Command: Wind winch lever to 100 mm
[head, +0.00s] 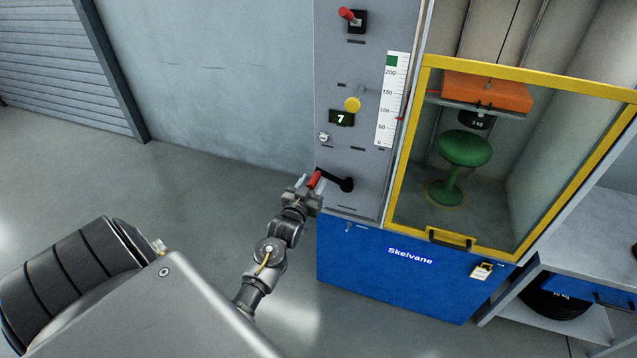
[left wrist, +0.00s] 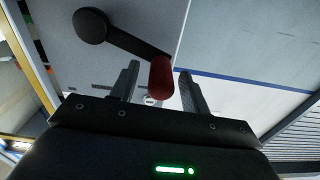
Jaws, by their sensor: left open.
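The winch lever is a black crank arm (head: 337,182) with a red grip (head: 315,179), low on the grey machine panel. The crank points left and slightly up from its hub. My left gripper (head: 307,182) is open at the red grip. In the left wrist view the red grip (left wrist: 161,77) lies between the two spread fingers, nearer the right one, with the black crank (left wrist: 120,35) running up left. Contact cannot be told. The white millimetre scale (head: 391,100) has a small red pointer (head: 400,119) between the 50 and 100 marks.
The panel carries a display (head: 341,118) reading 7, a yellow knob (head: 352,104) and a red-handled switch (head: 347,14). A yellow-framed door (head: 399,165) covers a green stool (head: 463,149) under an orange block (head: 487,92). A blue cabinet (head: 400,275) is below. Open floor lies left.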

